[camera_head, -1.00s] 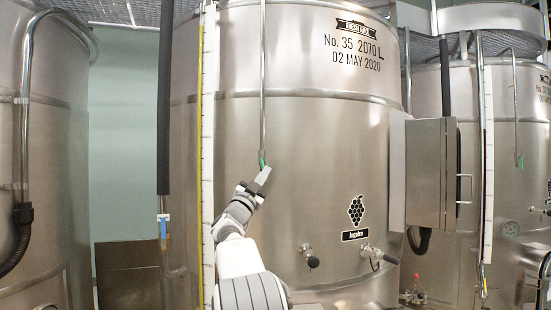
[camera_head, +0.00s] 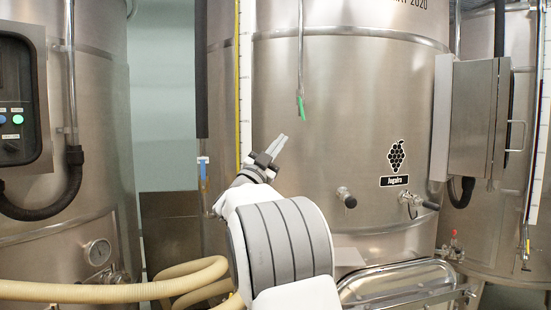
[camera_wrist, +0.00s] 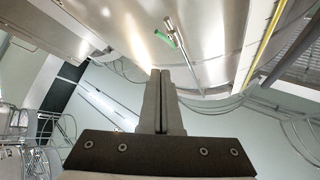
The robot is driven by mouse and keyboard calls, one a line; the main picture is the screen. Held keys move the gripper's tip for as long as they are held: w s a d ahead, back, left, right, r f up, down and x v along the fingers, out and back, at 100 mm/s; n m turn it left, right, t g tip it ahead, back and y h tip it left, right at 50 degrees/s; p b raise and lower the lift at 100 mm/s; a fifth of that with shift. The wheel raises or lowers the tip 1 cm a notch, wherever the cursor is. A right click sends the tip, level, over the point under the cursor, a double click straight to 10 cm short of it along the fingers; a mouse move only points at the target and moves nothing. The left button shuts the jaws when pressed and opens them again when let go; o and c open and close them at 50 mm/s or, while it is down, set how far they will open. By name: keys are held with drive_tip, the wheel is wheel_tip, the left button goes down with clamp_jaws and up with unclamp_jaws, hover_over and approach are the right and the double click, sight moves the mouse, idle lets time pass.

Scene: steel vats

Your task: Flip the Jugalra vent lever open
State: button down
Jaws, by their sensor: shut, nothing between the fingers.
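The Jugalra vat (camera_head: 330,90) is a tall steel tank with a grape label (camera_head: 396,156) on its front. A thin vertical pipe (camera_head: 301,45) runs down its front. The green vent lever (camera_head: 301,108) is at the pipe's lower end, hanging nearly upright with a slight tilt. In the wrist view the green lever (camera_wrist: 164,38) lies beyond my fingertips, at an angle to the pipe. My gripper (camera_head: 280,140) is shut and empty, below and left of the lever, apart from it. The shut fingers also show in the wrist view (camera_wrist: 160,73).
Two taps (camera_head: 346,198) (camera_head: 418,202) stick out low on the vat. A steel box (camera_head: 478,118) juts out at right. A control panel (camera_head: 20,105) is on the left vat. Beige hoses (camera_head: 110,291) lie low at left. The space around the lever is clear.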

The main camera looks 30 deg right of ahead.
drive_tip(key=shift+v, duration=1.2)
